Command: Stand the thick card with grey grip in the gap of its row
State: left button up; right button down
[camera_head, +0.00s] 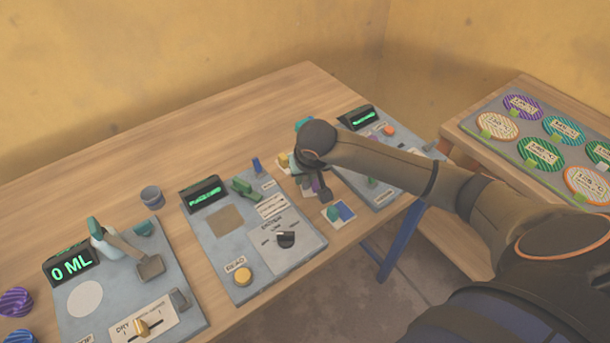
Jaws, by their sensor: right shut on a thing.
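My right gripper (318,190) points down over the table between the middle panel and the right panel. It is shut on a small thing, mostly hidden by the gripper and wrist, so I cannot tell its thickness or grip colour. Under and behind the wrist, part of a pale base shows with a small yellow piece (283,160) at its left edge. A teal piece (303,124) shows just behind the wrist. The row and its gap are hidden by my arm. My left gripper is not in view.
A white card (338,213) with blue and teal shapes lies near the table's front edge. The middle panel (240,235) has a knob and a yellow button. The left panel (85,299) reads 0 ML. A rack of patterned discs (541,153) stands at right. The table's back left is clear.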

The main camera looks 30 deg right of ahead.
jog(key=shift+f, duration=0.25)
jog(key=shift+f+b, duration=0.15)
jog(key=shift+b, duration=0.15)
jog(key=c, duration=0.8)
grip_release()
jog(key=shift+r+p, duration=0.3)
jog(key=v, duration=1.2)
jog(key=shift+s+f, duration=0.1)
